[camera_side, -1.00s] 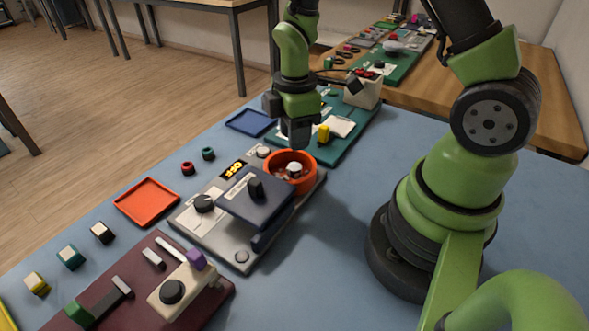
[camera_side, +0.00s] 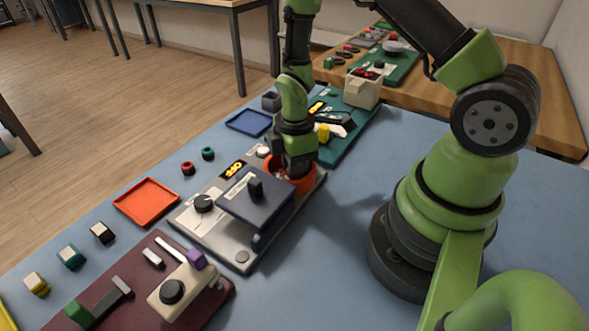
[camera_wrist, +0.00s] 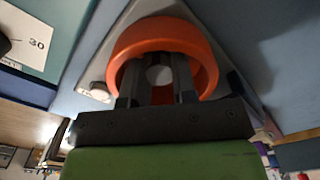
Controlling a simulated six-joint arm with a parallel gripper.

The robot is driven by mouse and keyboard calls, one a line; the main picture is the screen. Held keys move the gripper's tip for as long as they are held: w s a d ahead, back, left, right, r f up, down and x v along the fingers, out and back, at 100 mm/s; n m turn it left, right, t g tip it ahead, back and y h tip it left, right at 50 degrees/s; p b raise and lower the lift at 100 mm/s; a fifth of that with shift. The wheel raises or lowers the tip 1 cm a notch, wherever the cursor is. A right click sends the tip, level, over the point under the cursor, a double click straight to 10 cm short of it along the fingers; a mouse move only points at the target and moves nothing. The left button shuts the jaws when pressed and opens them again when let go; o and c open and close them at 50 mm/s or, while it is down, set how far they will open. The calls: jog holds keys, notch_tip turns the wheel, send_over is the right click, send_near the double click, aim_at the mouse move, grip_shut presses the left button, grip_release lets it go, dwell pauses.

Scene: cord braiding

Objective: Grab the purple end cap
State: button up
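The purple end cap (camera_side: 197,259) sits at the end of the cream block on the maroon board, at the lower left of the side view. It is not visible in the wrist view. My gripper (camera_side: 297,172) is well away from it, pointing down into the orange bowl (camera_side: 303,184). In the wrist view my gripper's two fingers (camera_wrist: 158,85) stand apart inside the rim of the orange bowl (camera_wrist: 207,68). A pale round thing (camera_wrist: 160,74) shows between the fingers, and I see no clear grip on it.
A grey board (camera_side: 240,257) with a dark blue raised plate (camera_side: 262,207) lies between the bowl and the maroon board (camera_side: 216,299). An orange tray (camera_side: 147,202) is at left. A green board (camera_side: 337,153) stands behind. Blue table at right is partly clear, beside my base.

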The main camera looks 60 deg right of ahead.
jog(key=shift+c, duration=0.8)
